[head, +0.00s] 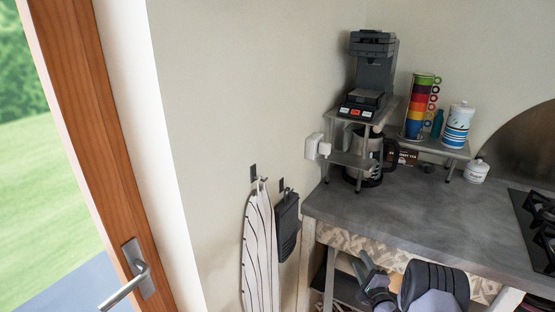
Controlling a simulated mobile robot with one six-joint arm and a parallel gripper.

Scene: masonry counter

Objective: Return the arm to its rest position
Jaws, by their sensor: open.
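My gripper (364,267) shows at the bottom of the head view, right of centre, in front of the counter's patterned front. Its grey fingers point up and to the left, and they are open with nothing seen between them. My arm's dark, rounded link (435,284) is just to the right of it. The rest of my arm is cut off by the lower edge of the picture.
A grey counter (420,232) lies behind my arm, mostly bare in front. A striped cloth (260,250) hangs left; a door (90,110) stands far left.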

